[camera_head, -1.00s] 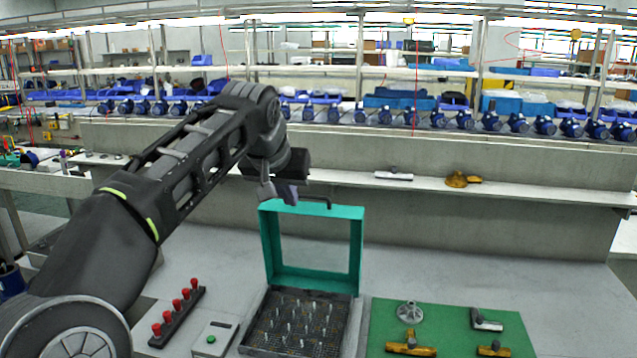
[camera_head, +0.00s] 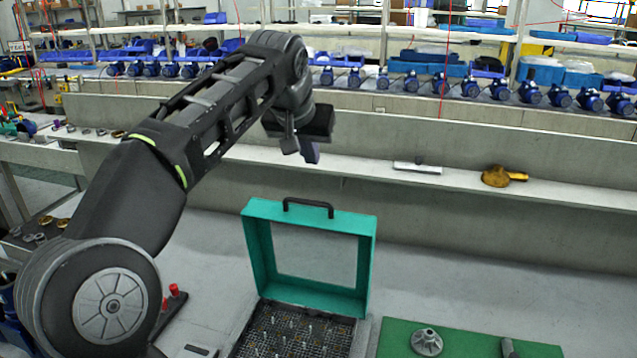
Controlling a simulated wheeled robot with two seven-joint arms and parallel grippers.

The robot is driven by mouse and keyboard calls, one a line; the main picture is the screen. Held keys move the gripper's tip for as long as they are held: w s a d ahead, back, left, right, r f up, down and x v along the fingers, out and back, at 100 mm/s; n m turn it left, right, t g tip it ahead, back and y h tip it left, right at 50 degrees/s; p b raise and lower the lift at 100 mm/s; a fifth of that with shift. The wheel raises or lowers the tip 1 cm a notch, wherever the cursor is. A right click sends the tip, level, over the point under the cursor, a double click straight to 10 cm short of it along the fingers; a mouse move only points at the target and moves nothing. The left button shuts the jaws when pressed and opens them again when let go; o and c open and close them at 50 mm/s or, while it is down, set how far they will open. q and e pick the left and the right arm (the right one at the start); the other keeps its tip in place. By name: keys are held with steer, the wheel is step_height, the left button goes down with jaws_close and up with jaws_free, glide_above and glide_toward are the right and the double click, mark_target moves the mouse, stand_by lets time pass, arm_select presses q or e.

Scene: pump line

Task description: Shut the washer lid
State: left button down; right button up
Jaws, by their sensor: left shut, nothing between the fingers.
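The washer lid (camera_head: 258,214) is a green frame with an open middle and a dark handle (camera_head: 308,207) on its top edge. It stands upright, open, at the back of the washer. The washer's base (camera_head: 290,335) is a dark tray with a mesh floor and several upright pins; its front is cut off by the picture edge. My left gripper (camera_head: 308,150) is shut and empty. It is above and behind the lid's top edge, apart from the handle.
A green mat (camera_head: 455,343) with a grey flanged part (camera_head: 426,342) lies right of the washer. Red knobs (camera_head: 174,290) are at left, partly behind my arm. A shelf behind holds a yellow part (camera_head: 500,176) and a pale bar (camera_head: 417,168).

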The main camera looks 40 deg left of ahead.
arm_select(q)
steer(key=p, duration=0.1)
glide_above(314, 212)
step_height(314, 212, down, 9)
steer(key=shift+r, duration=0.1)
steer(key=shift+s+d, duration=0.2)
steer(key=shift+s, duration=0.1)
steer(key=shift+f, duration=0.25)
stand_by(0.4)
